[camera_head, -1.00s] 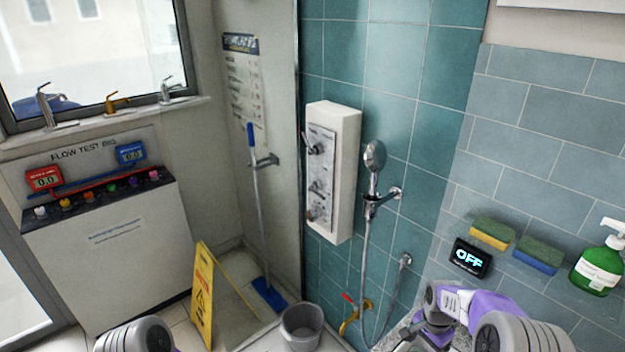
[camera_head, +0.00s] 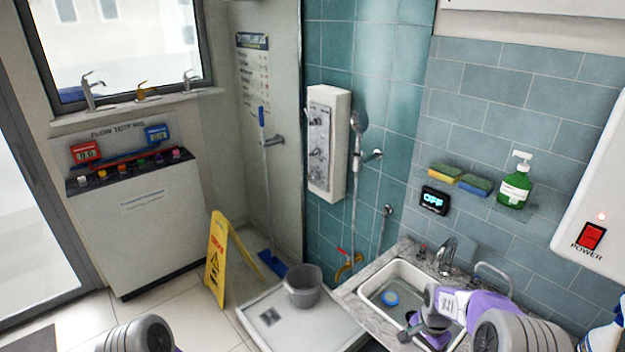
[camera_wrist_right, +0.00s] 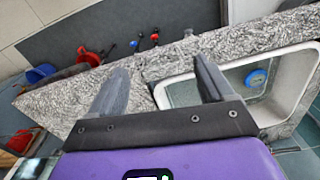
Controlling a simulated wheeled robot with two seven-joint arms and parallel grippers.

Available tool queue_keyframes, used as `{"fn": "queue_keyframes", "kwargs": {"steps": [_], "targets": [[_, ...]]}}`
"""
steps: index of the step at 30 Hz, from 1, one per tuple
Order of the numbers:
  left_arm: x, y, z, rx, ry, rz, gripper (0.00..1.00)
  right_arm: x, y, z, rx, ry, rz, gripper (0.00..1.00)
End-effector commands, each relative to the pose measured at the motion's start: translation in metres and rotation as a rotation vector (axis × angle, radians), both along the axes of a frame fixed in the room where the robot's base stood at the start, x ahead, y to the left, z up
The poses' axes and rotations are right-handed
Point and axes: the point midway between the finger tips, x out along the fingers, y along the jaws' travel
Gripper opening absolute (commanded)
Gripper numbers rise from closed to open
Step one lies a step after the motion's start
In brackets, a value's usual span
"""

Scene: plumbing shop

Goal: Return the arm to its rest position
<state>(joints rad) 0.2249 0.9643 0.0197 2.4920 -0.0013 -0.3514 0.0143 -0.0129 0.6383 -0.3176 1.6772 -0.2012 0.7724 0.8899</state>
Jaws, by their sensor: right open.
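My right arm comes in at the lower right of the head view, with its purple and grey wrist (camera_head: 470,303) over the sink's front edge. In the right wrist view my right gripper (camera_wrist_right: 160,75) has its two grey fingers spread apart, with nothing between them. Below the fingers are a speckled countertop and part of the sink. Of my left arm only a grey rounded link (camera_head: 138,335) shows at the lower left of the head view. My left gripper is out of view.
A white sink (camera_head: 375,282) with a blue round item (camera_head: 390,298) is set in the speckled counter. A grey bucket (camera_head: 303,287) stands on the shower tray (camera_head: 300,325). A yellow floor sign (camera_head: 217,260) stands left of it. A soap bottle (camera_head: 514,183) stands on the wall shelf.

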Motion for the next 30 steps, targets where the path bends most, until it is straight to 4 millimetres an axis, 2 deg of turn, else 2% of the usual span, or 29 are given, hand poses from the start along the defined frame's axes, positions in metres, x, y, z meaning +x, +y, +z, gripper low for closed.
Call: {"fn": "queue_keyframes", "kwargs": {"steps": [1,5,11,14,18,19,21,24,27,30], "targets": [[0.001,0.000,-0.007,0.000,-0.002,0.001,0.00,-0.007,0.008,-0.021,0.015,0.010,0.030,0.81],[0.001,0.000,-0.016,0.001,-0.003,0.001,0.00,-0.018,0.026,-0.058,0.051,0.001,0.111,0.81],[0.001,0.000,-0.033,0.000,-0.002,0.001,0.00,-0.047,0.062,-0.122,0.118,-0.016,0.254,0.81],[0.001,0.000,-0.046,0.000,-0.001,0.000,0.00,-0.074,0.087,-0.163,0.165,-0.032,0.349,0.81],[0.001,0.000,-0.071,0.000,-0.002,0.001,0.00,-0.132,0.134,-0.225,0.242,-0.071,0.511,0.81],[0.001,0.000,-0.076,0.000,-0.002,0.001,0.00,-0.144,0.144,-0.235,0.257,-0.083,0.545,0.81],[0.001,0.000,-0.086,0.000,-0.002,0.001,0.00,-0.171,0.162,-0.252,0.281,-0.109,0.614,0.81],[0.001,0.000,-0.094,0.000,-0.002,0.001,0.00,-0.199,0.179,-0.264,0.300,-0.141,0.686,0.81],[0.001,0.000,-0.099,0.000,-0.002,0.001,0.00,-0.215,0.188,-0.268,0.308,-0.161,0.729,0.81],[0.001,0.000,-0.099,0.000,-0.002,0.001,0.00,-0.221,0.192,-0.268,0.308,-0.171,0.748,0.81]]}}
